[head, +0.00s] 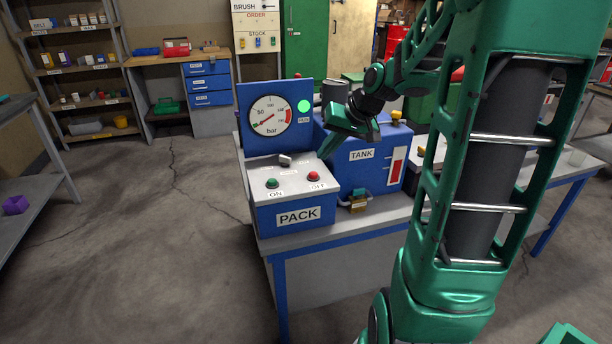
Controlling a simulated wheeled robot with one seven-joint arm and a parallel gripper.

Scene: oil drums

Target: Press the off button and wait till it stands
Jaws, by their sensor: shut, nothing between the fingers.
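A blue and white box labelled PACK (298,214) stands on the bench. A red OFF button (314,176) is at the right of its top panel, and a green ON button (272,183) is at the left. A round bar gauge (270,116) is on the blue panel behind; its red needle points to the lower left. A bright green RUN lamp (303,106) is beside the gauge. My gripper (325,172) is shut and empty, angled down with its tips just right of the OFF button. I cannot tell whether it touches the button.
A blue TANK box (362,170) with a red level strip stands right behind PACK. A padlock-like brass piece (357,199) sits in front of it. A small grey knob (285,160) is on the panel. Floor (150,250) left of the bench is clear.

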